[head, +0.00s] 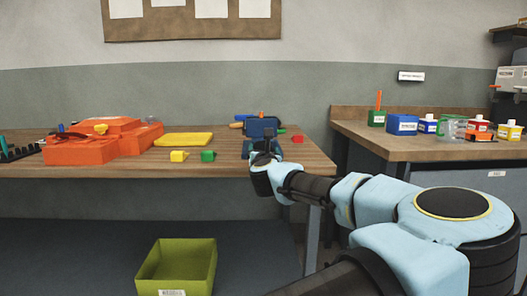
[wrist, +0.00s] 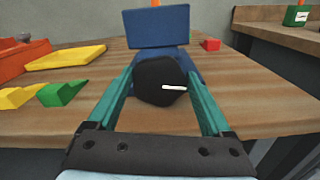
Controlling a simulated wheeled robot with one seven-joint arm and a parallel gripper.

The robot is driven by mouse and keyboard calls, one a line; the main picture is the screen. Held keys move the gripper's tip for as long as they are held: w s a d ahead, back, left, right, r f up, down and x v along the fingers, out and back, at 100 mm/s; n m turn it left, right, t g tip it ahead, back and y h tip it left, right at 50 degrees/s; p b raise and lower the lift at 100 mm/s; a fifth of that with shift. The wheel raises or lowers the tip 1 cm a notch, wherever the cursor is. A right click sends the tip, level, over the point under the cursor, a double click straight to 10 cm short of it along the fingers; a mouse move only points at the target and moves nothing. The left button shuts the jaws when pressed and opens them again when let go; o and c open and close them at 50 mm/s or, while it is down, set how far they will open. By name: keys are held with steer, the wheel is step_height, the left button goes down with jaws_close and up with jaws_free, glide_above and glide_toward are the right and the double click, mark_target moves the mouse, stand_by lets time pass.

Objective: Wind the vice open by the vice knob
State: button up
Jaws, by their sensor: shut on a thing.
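The blue vice (head: 262,128) stands on the wooden bench near its right end. In the wrist view its blue jaw block (wrist: 157,27) rises behind the knob. The black vice knob (wrist: 160,81), with a white mark on its face, sits between the two green fingers of my gripper (wrist: 161,88). My gripper is shut on the knob. In the head view my gripper (head: 264,158) is at the front of the vice and hides the knob. The gap between the vice jaws cannot be seen clearly.
Yellow (head: 178,156) and green (head: 208,156) wedges lie left of the vice, before a yellow tray (head: 184,139). Orange moulds (head: 82,150) stand further left. A small red block (head: 297,139) lies right of the vice. A green bin (head: 177,268) is below the bench.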

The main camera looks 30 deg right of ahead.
steer(key=shift+c, duration=0.6)
steer(key=shift+n, duration=0.4)
steer(key=n, duration=0.3)
steer(key=shift+w+a+n, duration=0.1)
steer(key=shift+n, duration=0.2)
steer(key=n, duration=0.4)
steer(key=shift+a+n, duration=0.15)
steer(key=shift+n, duration=0.25)
steer(key=o, duration=1.2)
steer(key=shift+c, duration=0.2)
